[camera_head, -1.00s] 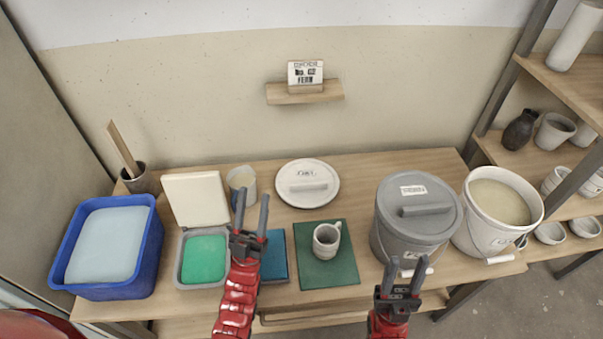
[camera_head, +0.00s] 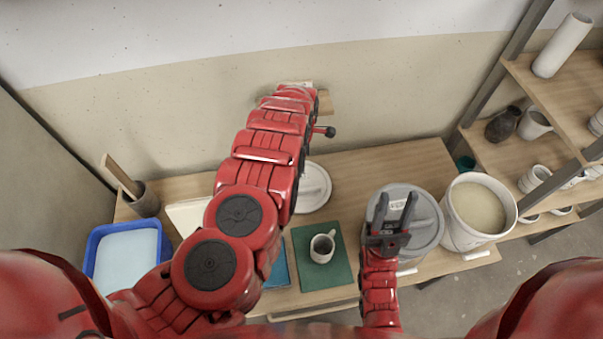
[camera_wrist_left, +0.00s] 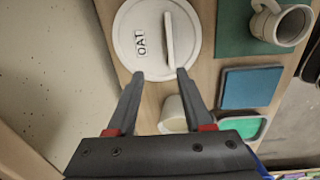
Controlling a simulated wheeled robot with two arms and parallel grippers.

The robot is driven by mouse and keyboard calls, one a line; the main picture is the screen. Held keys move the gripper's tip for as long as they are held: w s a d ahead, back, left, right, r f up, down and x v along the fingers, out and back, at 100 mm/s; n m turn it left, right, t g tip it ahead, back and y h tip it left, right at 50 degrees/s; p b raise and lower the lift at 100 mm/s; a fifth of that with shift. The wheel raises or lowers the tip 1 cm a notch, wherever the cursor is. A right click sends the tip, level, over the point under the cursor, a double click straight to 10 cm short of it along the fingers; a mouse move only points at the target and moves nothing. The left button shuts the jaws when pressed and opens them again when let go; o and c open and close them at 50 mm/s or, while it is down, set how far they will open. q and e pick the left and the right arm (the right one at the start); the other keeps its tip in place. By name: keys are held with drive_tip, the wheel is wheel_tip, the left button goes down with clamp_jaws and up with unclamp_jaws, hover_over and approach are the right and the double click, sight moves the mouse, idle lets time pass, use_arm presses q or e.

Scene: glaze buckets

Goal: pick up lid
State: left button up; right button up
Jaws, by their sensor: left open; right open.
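A round white lid (camera_head: 316,188) lies flat on the table near the wall, partly covered by my left arm in the head view. In the left wrist view the white lid (camera_wrist_left: 145,58) shows a bar handle and a label like "OAT". My left gripper (camera_wrist_left: 159,78) is open and empty, its fingertips over the lid's near edge in that picture; the height gap is unclear. My left fingers are hidden in the head view. A grey lid (camera_head: 427,222) sits on the grey bucket. My right gripper (camera_head: 396,199) is open, in front of that lid in the head view.
A white bucket (camera_head: 462,226) of pale glaze stands at the right. A mug (camera_head: 322,246) stands on a green mat (camera_head: 341,272). A white cup (camera_wrist_left: 172,113) shows near my left fingers. A blue tub (camera_head: 98,239) is at the left. A small wall shelf (camera_head: 326,103) is beside my left arm.

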use_arm(q)
drive_tip(key=s, duration=0.1)
drive_tip(key=b, duration=1)
hover_over(303, 189)
drive_tip(key=shift+g, duration=0.4)
drive_tip(key=f, duration=1.2)
drive_tip(key=shift+s+a, duration=0.1)
drive_tip(key=shift+s, duration=0.1)
wheel_tip(303, 189, down, 4)
drive_tip(key=b, duration=0.3)
drive_tip(key=shift+w+f+b, duration=0.1)
drive_tip(key=shift+f+b, duration=0.15)
drive_tip(key=shift+b, duration=0.1)
drive_tip(key=shift+f+b, duration=0.25)
drive_tip(key=shift+b, duration=0.05)
clamp_jaws()
